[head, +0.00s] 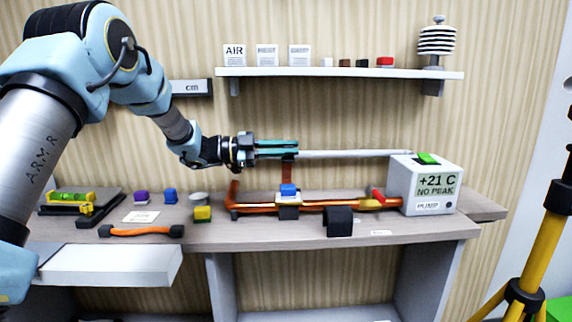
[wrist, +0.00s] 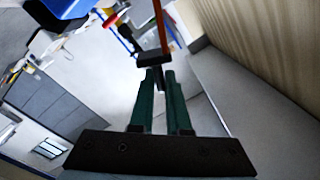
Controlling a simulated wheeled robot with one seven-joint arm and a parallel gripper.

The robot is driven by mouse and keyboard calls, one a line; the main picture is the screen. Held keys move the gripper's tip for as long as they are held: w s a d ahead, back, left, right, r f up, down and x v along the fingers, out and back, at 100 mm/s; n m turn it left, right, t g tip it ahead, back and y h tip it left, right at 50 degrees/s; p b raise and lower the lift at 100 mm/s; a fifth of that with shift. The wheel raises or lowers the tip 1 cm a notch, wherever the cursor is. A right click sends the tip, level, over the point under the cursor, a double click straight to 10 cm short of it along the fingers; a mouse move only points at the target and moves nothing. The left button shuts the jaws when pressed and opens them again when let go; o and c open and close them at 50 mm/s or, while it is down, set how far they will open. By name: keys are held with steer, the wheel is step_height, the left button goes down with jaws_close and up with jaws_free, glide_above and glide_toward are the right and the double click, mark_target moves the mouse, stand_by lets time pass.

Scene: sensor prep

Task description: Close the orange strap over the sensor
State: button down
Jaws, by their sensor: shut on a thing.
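My gripper (head: 296,148) is level above the bench, its green fingers shut on the dark tab (wrist: 150,60) at the free end of the orange strap. The strap (head: 287,172) stands upright between the fingers and the sensor area, and it also shows in the wrist view (wrist: 160,25). The sensor, a small block with a blue top (head: 289,189), sits below on the orange pipe (head: 335,205), with a pale base and a dark part under it. The strap is not lying over the blue top. Its lower end is hidden behind the sensor.
A black block (head: 339,221) stands at the bench front. A shelf (head: 340,73) is above.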

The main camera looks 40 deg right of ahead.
steer(key=s+a+f+m+b, duration=0.1)
steer(key=s+f+m+b, duration=0.1)
steer(key=b, duration=0.6)
steer(key=s+a+f+m+b, duration=0.2)
steer(key=f+m+b, duration=0.2)
steer(key=m+b, duration=0.2)
steer(key=s+a+f+m+b, duration=0.2)
steer(key=f+m+b, duration=0.1)
steer(key=b, duration=0.8)
steer(key=shift+f+m, duration=0.4)
steer(key=shift+m, duration=0.1)
steer(key=shift+s+a+f+b, duration=0.1)
steer(key=shift+f+b, duration=0.35)
steer(key=shift+b, duration=0.45)
steer(key=shift+f, duration=0.1)
steer(key=c, duration=0.9)
jaws_free()
steer(key=p+v, duration=0.1)
steer(key=v, duration=0.9)
steer(key=shift+w+a, duration=0.2)
steer(key=shift+w, duration=0.2)
